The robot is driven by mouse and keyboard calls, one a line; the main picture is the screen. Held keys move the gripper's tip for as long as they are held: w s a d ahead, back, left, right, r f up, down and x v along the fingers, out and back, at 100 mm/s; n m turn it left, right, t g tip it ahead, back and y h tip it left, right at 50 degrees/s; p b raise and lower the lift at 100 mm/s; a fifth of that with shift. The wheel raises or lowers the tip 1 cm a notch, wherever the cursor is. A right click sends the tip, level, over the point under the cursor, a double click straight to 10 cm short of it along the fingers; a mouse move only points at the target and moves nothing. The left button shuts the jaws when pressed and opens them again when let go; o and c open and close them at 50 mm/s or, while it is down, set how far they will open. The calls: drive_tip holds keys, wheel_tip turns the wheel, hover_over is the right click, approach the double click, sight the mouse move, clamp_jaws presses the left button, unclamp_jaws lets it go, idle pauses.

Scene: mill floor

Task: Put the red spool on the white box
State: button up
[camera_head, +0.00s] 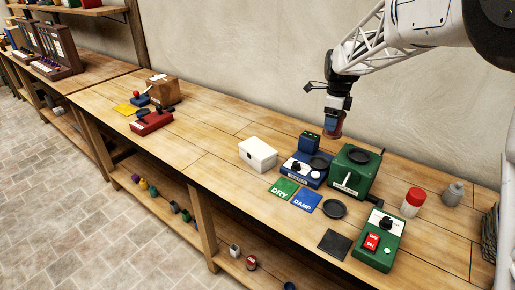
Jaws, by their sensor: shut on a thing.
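My gripper (334,113) is shut on the red spool (333,130) and holds it above the back of the bench, over the area behind the blue and green devices. The gripper hides the spool's upper part. The white box (258,155) stands on the bench, left of the blue device and lower left of the gripper in the picture. Its light top looks bare. The spool and the box are clearly apart.
A blue device (304,171) and a green device (353,172) stand right of the box. DRY (283,189) and DAMP (306,200) cards lie in front. A red-capped jar (412,203), grey bottle (453,193) and green switch box (379,242) are further right.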

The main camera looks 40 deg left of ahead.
drive_tip(key=s+a, duration=0.6)
drive_tip(key=s, duration=0.4)
drive_tip(key=s+a, duration=0.7)
drive_tip(key=s, duration=0.4)
drive_tip(key=shift+n, duration=0.3)
drive_tip(key=f, duration=0.5)
drive_tip(key=shift+w+d+f, duration=0.2)
drive_tip(key=shift+w+f, duration=0.05)
drive_tip(key=shift+w, duration=0.1)
drive_tip(key=shift+w+a, duration=0.1)
approach(256, 147)
drive_tip(key=shift+a, duration=0.1)
drive_tip(key=shift+f, duration=0.1)
drive_tip(key=shift+f, duration=1.7)
drive_tip(key=shift+f, duration=0.1)
drive_tip(key=o, duration=1)
